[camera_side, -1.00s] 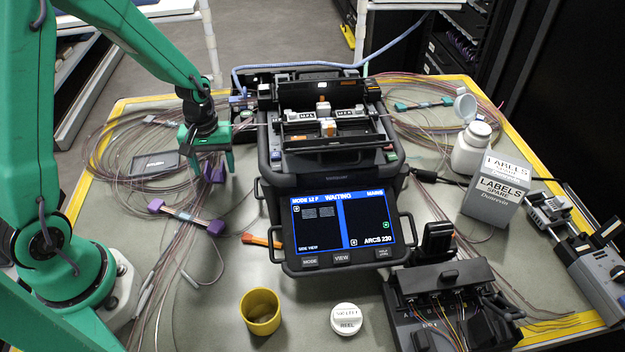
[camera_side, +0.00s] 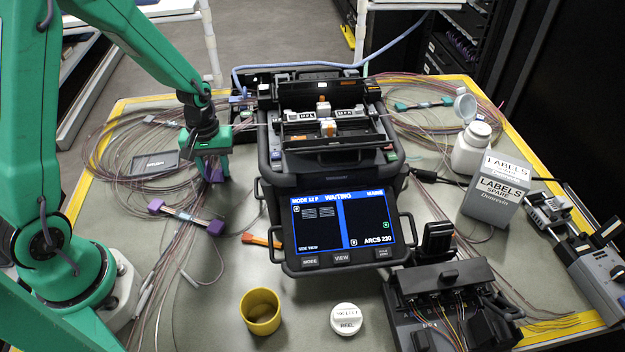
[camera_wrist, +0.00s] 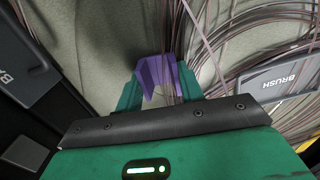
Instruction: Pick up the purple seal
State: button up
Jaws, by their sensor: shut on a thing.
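The purple seal (camera_wrist: 158,72) sits between the two green fingers of my gripper (camera_wrist: 160,88) in the wrist view. The fingers press on its two sides, and my gripper is shut on it. In the side view my gripper (camera_side: 213,173) points down at the left of the splicer, low over the mat and cables. A bit of the purple seal (camera_side: 214,175) shows between the fingers there; the rest is hidden. I cannot tell whether the seal still touches the mat.
The black splicer (camera_side: 330,172) stands close to the right of my gripper. Loose cable coils (camera_side: 110,140) lie around it, with a brush box (camera_side: 155,163) to the left. A purple-ended piece (camera_side: 185,216) lies in front. A yellow cup (camera_side: 260,311) and a white reel (camera_side: 346,319) stand nearer the front.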

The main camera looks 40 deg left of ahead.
aim_at(216, 174)
jog(key=shift+r, duration=0.15)
jog(key=shift+c, duration=0.2)
jog(key=shift+r, duration=0.8)
notch_tip(216, 174, up, 2)
jog(key=s+d+r, duration=0.4)
jog(key=d+r, duration=0.3)
jog(key=d, duration=0.4)
jog(key=shift+s, duration=0.15)
jog(key=shift+a, duration=0.2)
